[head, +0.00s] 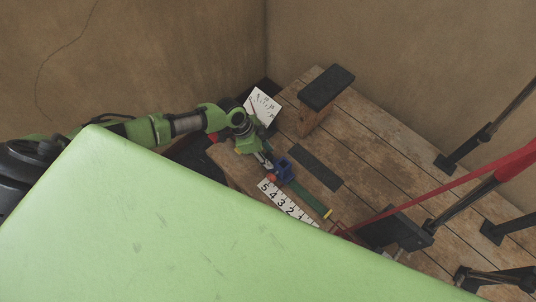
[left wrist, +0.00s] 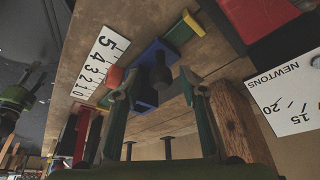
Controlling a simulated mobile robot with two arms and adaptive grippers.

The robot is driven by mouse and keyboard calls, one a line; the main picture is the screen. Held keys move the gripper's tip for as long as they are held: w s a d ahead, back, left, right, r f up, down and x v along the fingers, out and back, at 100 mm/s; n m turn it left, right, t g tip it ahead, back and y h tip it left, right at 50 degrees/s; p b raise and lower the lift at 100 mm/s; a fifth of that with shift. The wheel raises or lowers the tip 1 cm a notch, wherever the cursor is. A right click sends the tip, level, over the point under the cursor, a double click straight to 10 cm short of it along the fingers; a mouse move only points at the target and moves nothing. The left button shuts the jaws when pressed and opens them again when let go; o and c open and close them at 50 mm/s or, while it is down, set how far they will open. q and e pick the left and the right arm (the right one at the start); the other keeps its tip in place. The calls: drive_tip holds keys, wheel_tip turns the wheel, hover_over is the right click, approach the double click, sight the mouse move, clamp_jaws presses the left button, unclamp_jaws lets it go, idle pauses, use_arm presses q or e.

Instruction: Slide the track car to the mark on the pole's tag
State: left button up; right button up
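The track car is a blue block (head: 284,165) on a green track (head: 308,197) with a yellow end. A white number strip (head: 285,201) lies along the track. My left gripper (head: 268,163) is at the car; in the left wrist view its fingers (left wrist: 160,92) are apart, one on either side of the knob. Contact cannot be told. A white card reading NEWTONS (left wrist: 292,97) is at the right there. My right gripper is not seen.
A light green slab (head: 170,230) covers the foreground and hides part of the plank table (head: 370,130). A dark-topped wooden block (head: 325,88) stands behind the track. A red bar (head: 450,185) and black legs are at the right.

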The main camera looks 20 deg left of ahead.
use_arm(q)
drive_tip(key=v, duration=1.2)
idle(0.5)
